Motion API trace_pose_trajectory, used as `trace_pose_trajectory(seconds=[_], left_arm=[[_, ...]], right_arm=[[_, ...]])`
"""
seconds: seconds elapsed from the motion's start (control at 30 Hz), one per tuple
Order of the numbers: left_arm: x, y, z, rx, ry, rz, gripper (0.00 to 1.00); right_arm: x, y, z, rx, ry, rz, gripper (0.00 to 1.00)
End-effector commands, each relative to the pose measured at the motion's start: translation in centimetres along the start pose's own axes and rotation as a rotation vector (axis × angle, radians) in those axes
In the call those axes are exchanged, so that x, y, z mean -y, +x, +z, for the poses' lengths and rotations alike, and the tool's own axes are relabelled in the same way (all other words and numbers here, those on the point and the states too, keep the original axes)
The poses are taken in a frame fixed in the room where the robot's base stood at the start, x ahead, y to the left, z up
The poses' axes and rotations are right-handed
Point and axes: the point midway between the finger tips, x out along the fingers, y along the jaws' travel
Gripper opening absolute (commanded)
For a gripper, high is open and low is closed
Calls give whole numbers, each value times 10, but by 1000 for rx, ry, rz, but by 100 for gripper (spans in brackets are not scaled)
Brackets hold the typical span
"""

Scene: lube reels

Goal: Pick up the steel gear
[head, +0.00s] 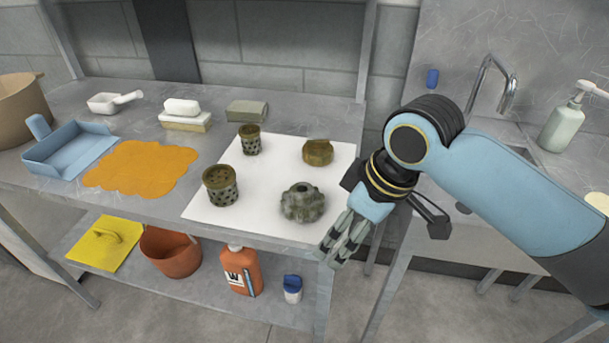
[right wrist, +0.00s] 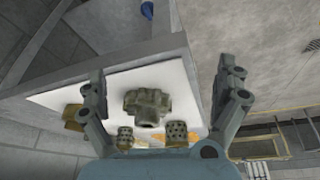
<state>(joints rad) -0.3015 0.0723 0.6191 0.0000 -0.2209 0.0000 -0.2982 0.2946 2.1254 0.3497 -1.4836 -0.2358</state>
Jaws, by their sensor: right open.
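The steel gear (head: 303,202), a toothed, greenish-brown dirty part, sits on a white sheet (head: 262,220) near the table's front right corner. It also shows in the right wrist view (right wrist: 148,106), between and beyond the two fingers. My right gripper (head: 338,250) is open and empty, its fingers pointing down beside the table's front right corner, right of the gear and apart from it. The right gripper's fingers (right wrist: 163,95) stand wide apart in the right wrist view. My left gripper is not in view.
Two perforated cylinders (head: 221,186) (head: 250,139) and a brownish round part (head: 318,152) share the sheet. An orange cloth (head: 140,166), a blue dustpan (head: 68,150) and a soap block (head: 182,108) lie left. A sink tap (head: 492,80) stands right. A lower shelf holds an orange bottle (head: 241,272).

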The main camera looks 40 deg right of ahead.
Motion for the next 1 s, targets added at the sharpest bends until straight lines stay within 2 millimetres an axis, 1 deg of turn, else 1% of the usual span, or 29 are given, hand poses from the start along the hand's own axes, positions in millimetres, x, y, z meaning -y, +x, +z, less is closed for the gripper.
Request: trace_pose_trajectory(seconds=[0.03, 0.1, 0.2, 0.27, 0.33, 0.37, 0.43, 0.6, 0.77, 0.87, 1.0], left_arm=[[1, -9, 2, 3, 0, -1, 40], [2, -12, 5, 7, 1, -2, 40], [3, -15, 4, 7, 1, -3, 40], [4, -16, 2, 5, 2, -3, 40], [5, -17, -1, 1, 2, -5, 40], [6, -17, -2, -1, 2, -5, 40], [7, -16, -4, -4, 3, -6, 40], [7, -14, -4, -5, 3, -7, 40], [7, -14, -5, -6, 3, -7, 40], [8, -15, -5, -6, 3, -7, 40], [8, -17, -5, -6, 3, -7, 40]], right_arm=[[-11, -20, -23, -16, -78, -24, 100], [-20, -37, -45, -32, -177, -67, 100], [-31, -59, -69, -52, -294, -116, 100], [-37, -69, -79, -62, -346, -137, 100], [-39, -74, -86, -70, -384, -156, 100], [-39, -73, -88, -71, -393, -161, 100], [-37, -64, -90, -74, -401, -170, 100], [-32, -36, -90, -75, -401, -170, 100], [-30, -23, -91, -74, -402, -167, 100], [-28, -12, -91, -73, -400, -169, 100], [-24, 11, -92, -74, -400, -168, 100]])
